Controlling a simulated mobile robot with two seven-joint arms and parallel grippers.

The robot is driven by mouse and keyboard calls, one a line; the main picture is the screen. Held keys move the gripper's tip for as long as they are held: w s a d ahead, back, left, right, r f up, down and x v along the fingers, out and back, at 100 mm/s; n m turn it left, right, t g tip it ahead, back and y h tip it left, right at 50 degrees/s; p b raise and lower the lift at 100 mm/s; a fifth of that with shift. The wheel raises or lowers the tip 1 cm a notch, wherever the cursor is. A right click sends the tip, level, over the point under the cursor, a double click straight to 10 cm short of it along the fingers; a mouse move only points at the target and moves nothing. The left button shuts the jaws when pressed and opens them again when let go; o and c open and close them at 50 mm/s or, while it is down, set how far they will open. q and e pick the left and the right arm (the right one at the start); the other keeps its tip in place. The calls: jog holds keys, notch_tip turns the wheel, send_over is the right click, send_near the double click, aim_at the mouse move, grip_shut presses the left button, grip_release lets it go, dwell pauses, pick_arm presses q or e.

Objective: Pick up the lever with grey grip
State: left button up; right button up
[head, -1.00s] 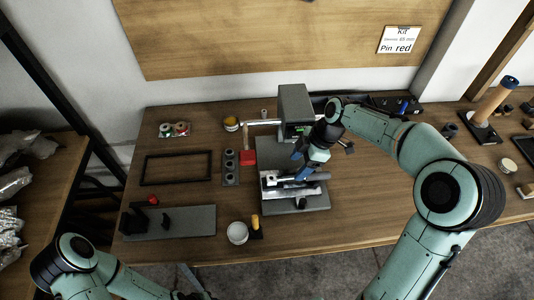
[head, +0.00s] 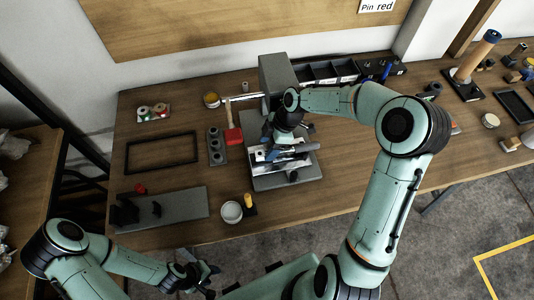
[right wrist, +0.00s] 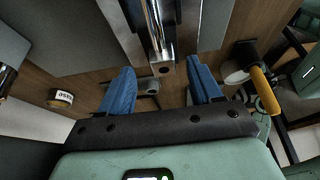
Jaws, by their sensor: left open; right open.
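My right gripper (head: 273,152) is over the grey fixture (head: 285,182) at the table's middle. In the right wrist view its two blue fingers (right wrist: 160,70) are apart, with the end of a bright metal bar (right wrist: 155,28) showing between and beyond them. A small dark part (right wrist: 148,87) is lower between the fingers. No grey-gripped lever can be clearly told apart; a grey bar (head: 302,148) lies by the right gripper, partly hidden by it. I cannot tell whether the fingers touch anything. My left gripper (head: 202,277) is open and empty, in front of the table.
A grey block (head: 277,78) stands behind the fixture. A red-headed mallet (head: 233,135), a white cup (head: 231,212) and a yellow-gripped part (head: 249,200) are nearby. A black frame (head: 161,153) and a grey plate (head: 185,204) lie left. Free tabletop (head: 370,180) is to the right.

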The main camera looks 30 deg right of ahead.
aim_at(264, 153)
jog(key=x, duration=0.3)
jog(key=shift+s+a+f, duration=0.1)
jog(key=shift+a+f, duration=0.05)
jog(key=shift+f, duration=0.25)
grip_shut()
jog(key=shift+r, duration=0.1)
